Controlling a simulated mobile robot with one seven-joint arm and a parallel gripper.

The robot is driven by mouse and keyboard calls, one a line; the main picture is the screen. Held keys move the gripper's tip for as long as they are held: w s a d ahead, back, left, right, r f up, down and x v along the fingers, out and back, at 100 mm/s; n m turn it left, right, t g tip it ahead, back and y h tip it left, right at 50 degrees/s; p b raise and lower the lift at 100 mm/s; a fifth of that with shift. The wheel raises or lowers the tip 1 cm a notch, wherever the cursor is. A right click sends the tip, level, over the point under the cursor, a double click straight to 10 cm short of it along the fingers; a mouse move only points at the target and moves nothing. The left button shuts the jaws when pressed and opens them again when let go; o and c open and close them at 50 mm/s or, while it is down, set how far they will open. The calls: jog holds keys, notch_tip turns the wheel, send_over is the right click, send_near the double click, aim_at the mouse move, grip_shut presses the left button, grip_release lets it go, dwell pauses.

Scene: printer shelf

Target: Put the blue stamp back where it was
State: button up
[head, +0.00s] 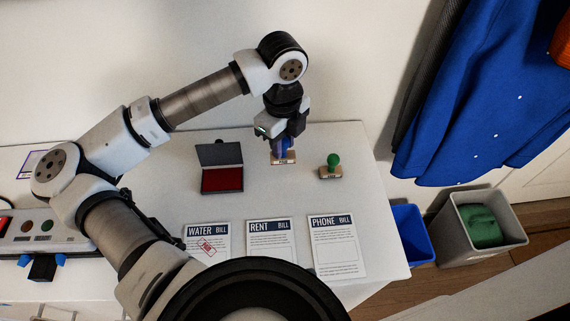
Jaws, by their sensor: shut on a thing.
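The blue stamp (284,157) has a blue handle and a wooden base. It is upright at the back of the white table, to the right of the red ink pad. My gripper (286,138) is shut on its handle from above and partly hides it. I cannot tell whether the base touches the table. A green stamp (332,166) stands to its right on its own wooden base. The open ink pad (222,180) has a red pad and a dark raised lid.
In front lie a water bill (207,242) with a red stamp mark, a rent bill (271,240) and a phone bill (338,246). A power strip (40,228) is at the left. Blue (413,236) and grey (480,232) bins stand beyond the table's right edge.

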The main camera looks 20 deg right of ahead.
aim_at(283, 162)
notch_tip(283, 162, down, 7)
jog(key=shift+f+p, duration=0.15)
jog(key=shift+p, duration=0.6)
jog(key=shift+f, duration=0.15)
jog(key=o, duration=0.8)
notch_tip(283, 162, up, 12)
jog(key=b, duration=0.3)
jog(key=shift+r, duration=0.2)
